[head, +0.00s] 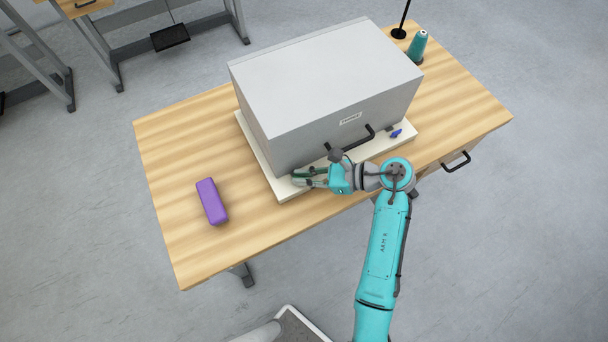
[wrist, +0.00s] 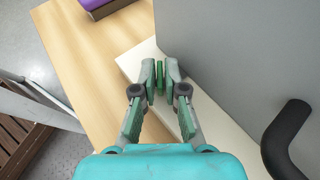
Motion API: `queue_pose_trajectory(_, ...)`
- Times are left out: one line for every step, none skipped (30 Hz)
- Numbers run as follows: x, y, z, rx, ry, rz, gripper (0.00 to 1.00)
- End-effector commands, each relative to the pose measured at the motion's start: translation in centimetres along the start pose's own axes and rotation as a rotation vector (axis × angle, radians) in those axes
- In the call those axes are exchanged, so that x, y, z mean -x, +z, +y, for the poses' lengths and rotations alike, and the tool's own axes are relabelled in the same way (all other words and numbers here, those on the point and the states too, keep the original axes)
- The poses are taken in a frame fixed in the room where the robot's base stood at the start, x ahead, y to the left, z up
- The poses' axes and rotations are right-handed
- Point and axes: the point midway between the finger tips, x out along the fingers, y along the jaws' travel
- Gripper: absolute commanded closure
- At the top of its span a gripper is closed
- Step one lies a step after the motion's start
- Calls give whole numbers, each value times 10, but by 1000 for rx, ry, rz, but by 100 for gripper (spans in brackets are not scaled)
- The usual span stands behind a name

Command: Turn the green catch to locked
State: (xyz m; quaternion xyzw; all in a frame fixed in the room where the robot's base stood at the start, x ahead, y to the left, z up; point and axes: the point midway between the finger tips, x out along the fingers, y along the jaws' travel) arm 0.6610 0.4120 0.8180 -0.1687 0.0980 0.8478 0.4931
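The green catch (wrist: 160,78) shows in the wrist view as a narrow upright green piece, low at the side of the grey housing (head: 325,85). My gripper (wrist: 160,76) has one fingertip on each side of it, with a thin gap seeming to show on both sides. In the head view my gripper (head: 296,177) reaches left along the housing's front, just above the pale base plate (head: 288,190). The fingers largely hide the catch there, so its angle and any lock marking cannot be read.
A black handle (head: 352,141) juts from the housing's front, near my wrist; it also shows in the wrist view (wrist: 289,137). A blue catch (head: 397,133) sits at the plate's right. A purple block (head: 211,201) lies on the wooden table (head: 185,130), with clear tabletop around it.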

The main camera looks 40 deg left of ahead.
Motion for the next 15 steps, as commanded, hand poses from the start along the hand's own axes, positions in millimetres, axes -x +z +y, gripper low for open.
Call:
queue_pose_trajectory(0,0,0,0,0,0,100)
queue_pose_trajectory(0,0,0,0,0,0,100)
queue_pose_trajectory(0,0,0,0,0,0,100)
queue_pose_trajectory(0,0,0,0,0,0,100)
queue_pose_trajectory(0,0,0,0,0,0,100)
queue_pose_trajectory(0,0,0,0,0,0,100)
queue_pose_trajectory(0,0,0,0,-1,0,100)
queue_pose_trajectory(0,0,0,-1,-2,0,100)
queue_pose_trajectory(0,0,0,-2,-5,0,100)
queue_pose_trajectory(0,0,0,-4,-8,0,100)
queue_pose_trajectory(0,0,0,-6,-12,0,100)
queue_pose_trajectory(0,0,1,-9,-19,0,100)
queue_pose_trajectory(0,0,1,-12,-27,0,100)
queue_pose_trajectory(0,0,1,-15,-37,0,100)
queue_pose_trajectory(0,0,2,-21,-51,1,100)
